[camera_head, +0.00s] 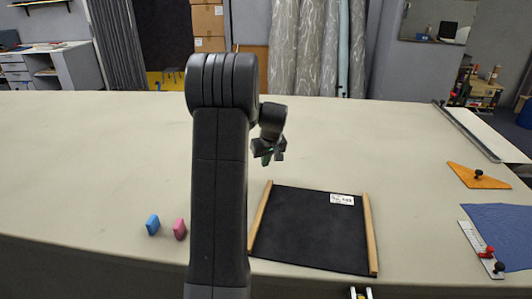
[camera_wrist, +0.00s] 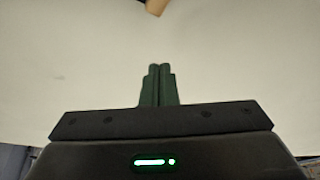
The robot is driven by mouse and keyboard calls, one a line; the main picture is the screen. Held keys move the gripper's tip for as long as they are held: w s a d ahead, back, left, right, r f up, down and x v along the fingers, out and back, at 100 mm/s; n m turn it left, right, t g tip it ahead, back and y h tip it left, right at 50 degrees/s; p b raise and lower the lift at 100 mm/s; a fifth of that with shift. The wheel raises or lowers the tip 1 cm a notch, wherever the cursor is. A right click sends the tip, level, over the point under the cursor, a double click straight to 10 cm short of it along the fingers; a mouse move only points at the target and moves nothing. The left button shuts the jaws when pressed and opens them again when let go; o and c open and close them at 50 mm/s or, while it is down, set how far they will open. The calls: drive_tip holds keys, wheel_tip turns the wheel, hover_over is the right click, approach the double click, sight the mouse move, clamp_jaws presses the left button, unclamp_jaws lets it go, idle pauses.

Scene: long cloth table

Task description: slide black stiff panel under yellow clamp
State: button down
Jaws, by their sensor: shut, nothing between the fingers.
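The black stiff panel (camera_head: 312,230) lies flat on the cloth table, between two wooden strips along its left (camera_head: 260,220) and right (camera_head: 371,235) sides. A white label is near its far right corner. My gripper (camera_head: 268,158) is above the table, beyond the panel's far left corner in the picture. Its green fingers (camera_wrist: 158,72) are shut and empty in the wrist view. A wooden end (camera_wrist: 155,6) shows at that view's top edge.
At the right are an orange triangle (camera_head: 475,178), a blue cloth (camera_head: 508,230) and a white ruler (camera_head: 478,248) with red and black knobs. The table (camera_head: 110,160) is clear at far left.

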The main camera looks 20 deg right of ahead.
sight(271, 183)
drive_tip(key=x, duration=0.3)
drive_tip(key=shift+w+f, duration=0.1)
drive_tip(key=shift+f, duration=0.2)
drive_tip(key=s+p, duration=0.1)
drive_tip(key=s, duration=0.2)
drive_tip(key=shift+s+d+r, duration=0.1)
drive_tip(key=shift+s+r, duration=0.05)
drive_tip(key=shift+s, duration=0.3)
drive_tip(key=shift+s, duration=0.1)
drive_tip(key=shift+s+b, duration=0.75)
drive_tip(key=shift+s, duration=1)
drive_tip(key=shift+w, duration=0.1)
